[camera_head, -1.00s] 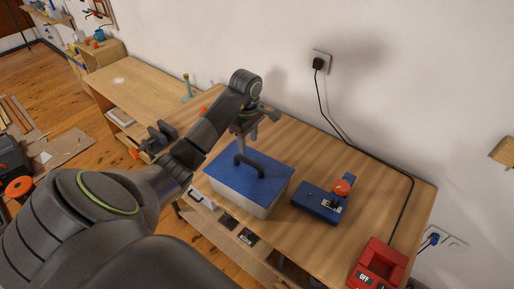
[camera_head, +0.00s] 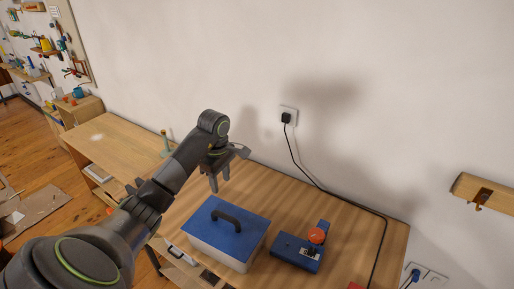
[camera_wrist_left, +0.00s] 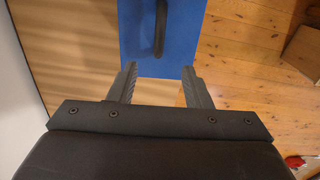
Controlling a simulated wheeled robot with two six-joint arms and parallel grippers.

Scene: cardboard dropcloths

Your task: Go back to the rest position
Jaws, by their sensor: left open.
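My left gripper (camera_head: 228,168) is raised above the back part of the wooden workbench (camera_head: 345,225), behind and above a box with a blue lid (camera_head: 225,229). Its fingers are apart and empty; in the left wrist view the open gripper (camera_wrist_left: 160,80) has the blue lid (camera_wrist_left: 130,40) with its black handle (camera_wrist_left: 161,30) beyond the fingertips, not between them. The box has light sides and its lid is on. My right gripper does not show in either view.
A blue device with an orange-red knob (camera_head: 316,235) stands right of the box. A black plug (camera_head: 287,117) is in the wall socket, its cable running down to the bench. A wooden wall piece (camera_head: 486,191) is at the right. Cardboard (camera_head: 38,208) lies on the floor at left.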

